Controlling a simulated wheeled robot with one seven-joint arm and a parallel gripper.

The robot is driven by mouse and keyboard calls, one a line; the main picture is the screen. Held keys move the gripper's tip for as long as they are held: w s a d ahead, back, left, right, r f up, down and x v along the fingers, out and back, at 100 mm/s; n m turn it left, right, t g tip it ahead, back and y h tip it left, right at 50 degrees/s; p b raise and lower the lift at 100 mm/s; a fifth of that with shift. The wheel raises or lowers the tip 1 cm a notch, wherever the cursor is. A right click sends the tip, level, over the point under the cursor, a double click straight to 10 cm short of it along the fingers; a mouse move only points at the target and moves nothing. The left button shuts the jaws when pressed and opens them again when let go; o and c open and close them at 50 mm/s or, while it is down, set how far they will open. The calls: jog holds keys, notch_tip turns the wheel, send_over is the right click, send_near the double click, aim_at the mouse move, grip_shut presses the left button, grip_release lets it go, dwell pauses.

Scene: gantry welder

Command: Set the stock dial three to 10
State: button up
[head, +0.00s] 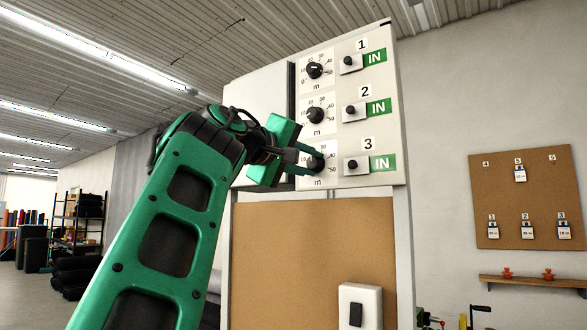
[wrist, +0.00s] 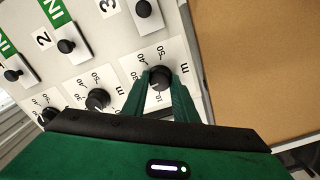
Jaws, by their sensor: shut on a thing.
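Stock dial three (head: 319,161) is the lowest black knob in the column on the white panel, on a scale marked in m. It also shows in the wrist view (wrist: 158,78). My green gripper (head: 309,162) reaches in from the left and is shut on this dial, with one finger on each side of the knob in the wrist view (wrist: 163,80). The fingers and knob cover part of the scale; 40 and 50 show beside it in the wrist view. I cannot tell clearly where the dial's pointer stands.
Dial two (head: 316,115) and dial one (head: 315,70) sit above on the panel (head: 395,130). Small black knobs beside green IN labels (head: 383,162) stand to the right. Below are a brown board (head: 290,260) and a switch (head: 357,305). A tag board (head: 525,190) hangs at right.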

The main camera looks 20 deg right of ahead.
jog(key=n, duration=0.6)
jog(key=shift+w+f+n, duration=0.1)
jog(key=shift+n, duration=0.2)
jog(key=n, duration=0.5)
jog(key=shift+a+f+n, duration=0.1)
jog(key=shift+n, duration=0.2)
jog(key=shift+f, duration=0.1)
jog(key=o, duration=1.1)
jog(key=shift+c, duration=0.2)
jog(key=v, duration=1)
jog(key=shift+a, duration=0.3)
